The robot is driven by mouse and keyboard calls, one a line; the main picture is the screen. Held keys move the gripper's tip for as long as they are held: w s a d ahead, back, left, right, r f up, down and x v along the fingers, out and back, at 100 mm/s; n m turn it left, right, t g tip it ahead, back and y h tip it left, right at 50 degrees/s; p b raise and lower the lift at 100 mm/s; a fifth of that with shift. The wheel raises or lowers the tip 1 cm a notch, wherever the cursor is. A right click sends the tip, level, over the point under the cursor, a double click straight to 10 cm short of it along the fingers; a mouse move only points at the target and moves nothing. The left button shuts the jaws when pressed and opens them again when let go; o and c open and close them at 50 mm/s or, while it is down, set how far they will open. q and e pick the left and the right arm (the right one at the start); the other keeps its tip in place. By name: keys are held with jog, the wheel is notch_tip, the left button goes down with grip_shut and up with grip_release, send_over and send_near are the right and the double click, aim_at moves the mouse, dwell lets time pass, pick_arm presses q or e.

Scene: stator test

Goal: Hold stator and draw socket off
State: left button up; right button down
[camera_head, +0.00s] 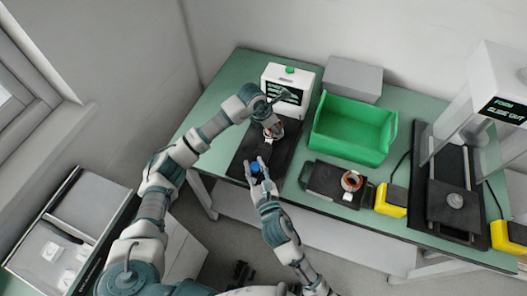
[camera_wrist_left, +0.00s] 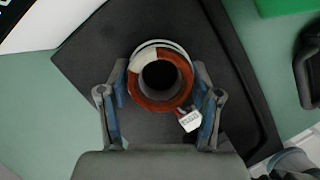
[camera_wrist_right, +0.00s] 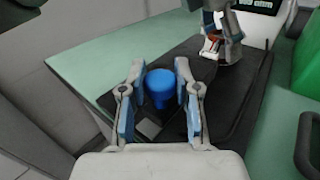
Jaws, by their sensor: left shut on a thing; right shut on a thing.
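The stator (camera_wrist_left: 135,85), a ring with orange-red windings and a pale patch, stands over a dark plate between the fingers of my left gripper (camera_wrist_left: 160,105). That gripper is shut on it. A white plug (camera_wrist_left: 190,121) hangs from the stator's side; it also shows in the right wrist view (camera_wrist_right: 210,45). In the head view the stator (camera_head: 275,130) is partly hidden by my left gripper (camera_head: 270,122). The blue socket (camera_wrist_right: 160,86) is between the fingertips of my right gripper (camera_wrist_right: 160,95), which is shut on it. In the head view the socket (camera_head: 255,167) is apart from the stator, nearer the front.
A white tester with a screen (camera_head: 287,88) stands behind the dark plate (camera_head: 240,152). A green bin (camera_head: 352,130) is to the right. Another stator (camera_head: 351,181) sits on a dark fixture (camera_head: 322,180) beside a yellow box (camera_head: 391,200). A press station (camera_head: 470,130) stands farther right.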

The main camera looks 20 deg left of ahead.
jog(key=c, duration=0.8)
grip_release()
jog(key=v, duration=1.2)
pick_arm(q)
jog(key=o, duration=1.5)
jog(key=shift+f, duration=0.1)
jog(key=shift+o, duration=0.2)
jog(key=shift+a, duration=0.1)
